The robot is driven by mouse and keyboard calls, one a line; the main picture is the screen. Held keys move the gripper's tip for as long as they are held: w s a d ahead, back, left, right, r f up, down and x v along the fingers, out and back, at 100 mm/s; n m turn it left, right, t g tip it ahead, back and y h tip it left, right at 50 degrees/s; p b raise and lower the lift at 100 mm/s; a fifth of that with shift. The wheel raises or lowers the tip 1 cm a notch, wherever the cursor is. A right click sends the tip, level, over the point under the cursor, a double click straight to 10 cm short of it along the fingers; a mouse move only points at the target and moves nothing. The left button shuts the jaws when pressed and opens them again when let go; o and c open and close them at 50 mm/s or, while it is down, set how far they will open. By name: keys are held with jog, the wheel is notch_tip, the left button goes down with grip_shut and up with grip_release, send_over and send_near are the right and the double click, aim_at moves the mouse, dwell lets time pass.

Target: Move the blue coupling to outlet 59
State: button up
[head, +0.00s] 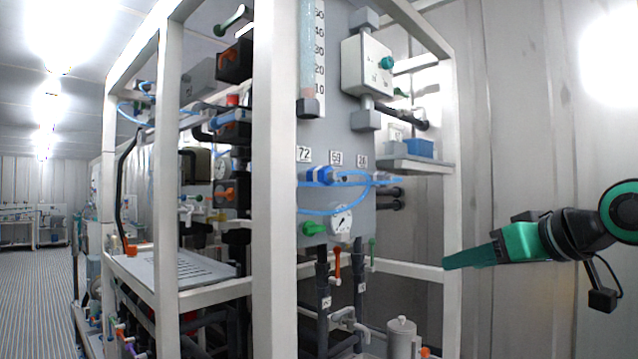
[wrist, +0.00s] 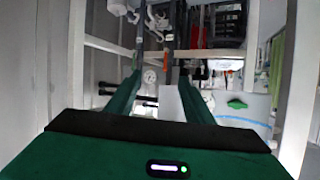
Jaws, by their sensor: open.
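The blue coupling (head: 320,176) sits on the grey panel (head: 340,110) in the head view, below and between the labels 72 (head: 304,154) and 59 (head: 336,158). A blue hose loops from it to the right. Outlet 59 itself is hard to make out behind the coupling and hose. My gripper (head: 447,262) is right of the frame, apart from the panel, pointing left. In the wrist view its two green fingers (wrist: 160,74) are spread with nothing held between them.
White frame posts (head: 273,180) stand before and beside the panel. A shelf (head: 415,165) with a blue box is at right. A metal canister (head: 402,338) stands low.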

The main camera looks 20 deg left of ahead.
jog(key=s+a+r+n+y, duration=0.2)
jog(key=a+r+y, duration=0.1)
jog(key=a+r, duration=0.45)
jog(key=n+g+y, duration=0.3)
jog(key=n+y, duration=0.1)
send_near(336, 176)
jog(key=x, duration=0.3)
jog(key=shift+w+f, duration=0.1)
jog(key=shift+w, duration=0.05)
jog(key=shift+a, duration=0.1)
jog(key=shift+x, duration=4.45)
grip_shut()
